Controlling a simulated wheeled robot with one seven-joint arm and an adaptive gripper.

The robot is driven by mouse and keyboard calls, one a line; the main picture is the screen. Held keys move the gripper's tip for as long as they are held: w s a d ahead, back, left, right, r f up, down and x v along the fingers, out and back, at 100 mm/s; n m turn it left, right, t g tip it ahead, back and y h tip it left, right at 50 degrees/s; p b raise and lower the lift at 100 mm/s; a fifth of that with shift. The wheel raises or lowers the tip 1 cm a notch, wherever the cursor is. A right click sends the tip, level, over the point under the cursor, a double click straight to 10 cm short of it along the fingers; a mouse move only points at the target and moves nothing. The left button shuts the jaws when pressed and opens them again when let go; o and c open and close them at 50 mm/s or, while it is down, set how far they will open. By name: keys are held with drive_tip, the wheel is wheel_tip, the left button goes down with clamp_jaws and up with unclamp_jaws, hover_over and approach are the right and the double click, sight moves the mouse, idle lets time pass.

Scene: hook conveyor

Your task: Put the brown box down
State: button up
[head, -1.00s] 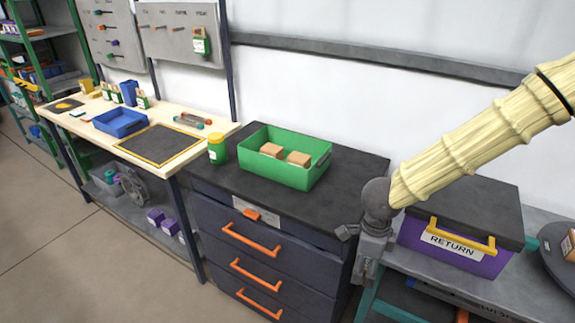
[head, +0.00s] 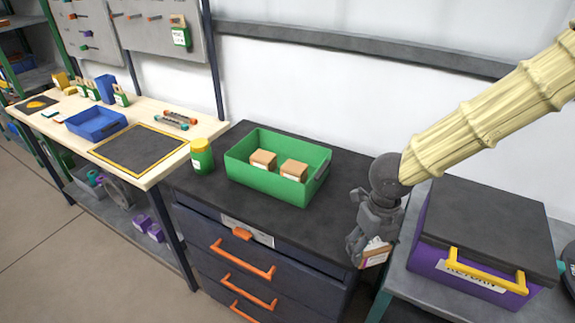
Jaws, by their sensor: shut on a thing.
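My gripper (head: 362,250) points down in front of the right end of the dark cabinet top. It is shut on a small brown box (head: 375,256) with a white label. The fingers hide part of this box, and it hangs near the cabinet's front right edge, apart from the green bin. Two other brown boxes, a left one (head: 263,160) and a right one (head: 294,169), sit inside the green bin (head: 252,178) on the cabinet.
The dark cabinet top (head: 330,228) has free room around the bin. A yellow-green jar (head: 202,157) stands left of it. A purple RETURN box (head: 470,281) with a dark lid stands at right. A wooden workbench (head: 160,178) with a blue tray (head: 96,124) is at left.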

drive_tip(key=shift+w+a+r, duration=0.15)
drive_tip(key=shift+w+a, duration=0.2)
drive_tip(key=shift+w, duration=0.35)
drive_tip(key=p, duration=0.5)
hover_over(335, 222)
drive_tip(key=shift+s+d+f, duration=0.1)
drive_tip(key=shift+s+f, duration=0.05)
drive_tip(key=shift+f, duration=0.55)
drive_tip(key=shift+f+p, duration=0.45)
drive_tip(key=shift+f, duration=0.1)
drive_tip(key=shift+f+p, duration=0.4)
drive_tip(key=shift+f, duration=0.85)
drive_tip(key=shift+f, duration=0.15)
drive_tip(key=o, duration=1.1)
